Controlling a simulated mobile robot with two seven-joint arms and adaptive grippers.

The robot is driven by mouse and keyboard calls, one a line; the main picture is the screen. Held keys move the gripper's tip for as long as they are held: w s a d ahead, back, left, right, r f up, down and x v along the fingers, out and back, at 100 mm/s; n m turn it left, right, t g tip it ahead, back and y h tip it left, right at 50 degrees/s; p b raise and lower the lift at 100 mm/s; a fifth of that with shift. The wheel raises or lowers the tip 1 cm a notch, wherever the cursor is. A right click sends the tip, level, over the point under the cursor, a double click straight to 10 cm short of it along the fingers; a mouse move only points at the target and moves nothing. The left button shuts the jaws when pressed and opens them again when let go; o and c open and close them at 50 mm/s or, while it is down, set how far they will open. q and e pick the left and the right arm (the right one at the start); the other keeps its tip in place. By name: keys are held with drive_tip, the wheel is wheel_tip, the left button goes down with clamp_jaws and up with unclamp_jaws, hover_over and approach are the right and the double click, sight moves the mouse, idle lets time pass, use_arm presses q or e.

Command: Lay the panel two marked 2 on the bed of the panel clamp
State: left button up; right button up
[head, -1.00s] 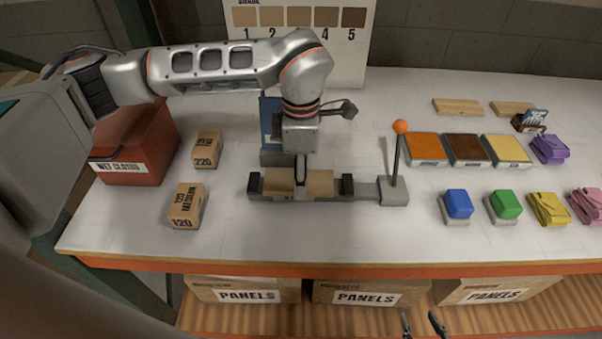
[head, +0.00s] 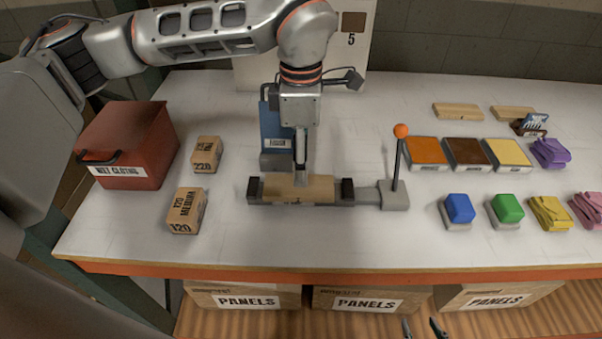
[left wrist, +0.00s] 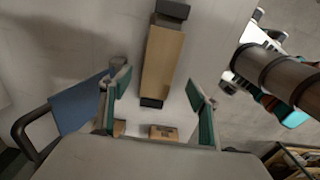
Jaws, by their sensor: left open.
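A tan wooden panel (head: 298,188) lies flat on the bed of the panel clamp (head: 364,194), between its two dark end blocks. A small dark mark shows on the panel's front edge, too small to read. In the left wrist view the panel (left wrist: 163,62) lies lengthwise between the end blocks. My left gripper (head: 301,178) is above the panel, empty. Its teal-padded fingers stand wide apart in the left wrist view (left wrist: 157,92). The clamp's lever with an orange knob (head: 401,130) stands upright. My right gripper (head: 423,328) is at the bottom edge, open, below the bench.
A blue upright holder (head: 275,129) stands just behind the clamp. Two tan blocks and a red bin (head: 140,147) are at left. Coloured pads, blue and green blocks and folded cloths fill the right. Boxes labelled PANELS (head: 246,296) sit below. Bench front is clear.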

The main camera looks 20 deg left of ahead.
use_arm(q)
drive_tip(key=shift+r, duration=2.7)
drive_tip(key=shift+s, duration=0.1)
